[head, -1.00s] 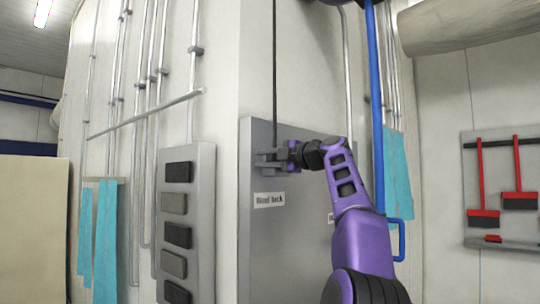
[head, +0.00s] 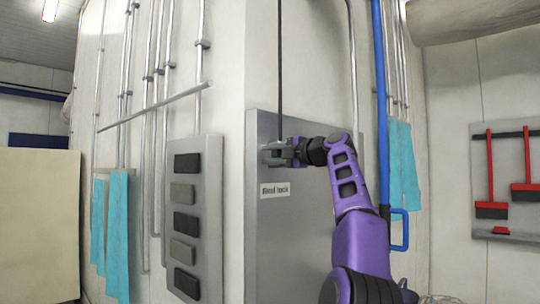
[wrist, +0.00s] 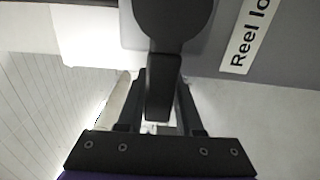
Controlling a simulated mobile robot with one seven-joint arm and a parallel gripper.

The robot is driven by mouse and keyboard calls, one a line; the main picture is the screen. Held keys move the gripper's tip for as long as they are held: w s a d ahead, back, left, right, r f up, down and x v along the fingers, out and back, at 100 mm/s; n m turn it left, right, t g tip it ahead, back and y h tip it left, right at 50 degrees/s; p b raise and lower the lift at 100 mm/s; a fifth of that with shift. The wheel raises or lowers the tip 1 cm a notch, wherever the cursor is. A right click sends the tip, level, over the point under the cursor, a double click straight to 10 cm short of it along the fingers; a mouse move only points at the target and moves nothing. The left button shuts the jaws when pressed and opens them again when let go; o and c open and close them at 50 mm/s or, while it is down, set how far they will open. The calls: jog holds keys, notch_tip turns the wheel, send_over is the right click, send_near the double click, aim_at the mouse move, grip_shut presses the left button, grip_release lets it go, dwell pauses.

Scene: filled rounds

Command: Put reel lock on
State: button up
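The reel lock shows as a dark handle (wrist: 163,88) hanging from a round dark hub (wrist: 172,18) in the wrist view, beside a white label (wrist: 248,35) reading "Reel lo", cut off by the edge. My gripper (wrist: 161,90) has one finger on each side of the handle. Whether the fingers press on it cannot be told. In the head view my gripper (head: 279,154) is at the upper part of the grey panel (head: 290,235), just above a small label (head: 275,190). The handle cannot be made out there, being behind or within the gripper.
A second panel with several dark blocks (head: 184,193) is on the wall to the left. A blue pole (head: 381,100) stands right of my arm. Teal cloths (head: 117,230) hang at the left, and red brushes (head: 490,175) hang on the right wall.

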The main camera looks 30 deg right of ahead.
jog(key=o, duration=0.3)
jog(key=shift+o, duration=0.2)
jog(key=b+v, duration=0.2)
jog(key=v, duration=1.5)
jog(key=shift+s+b, duration=0.25)
jog(key=shift+b, duration=0.15)
jog(key=shift+r, duration=0.1)
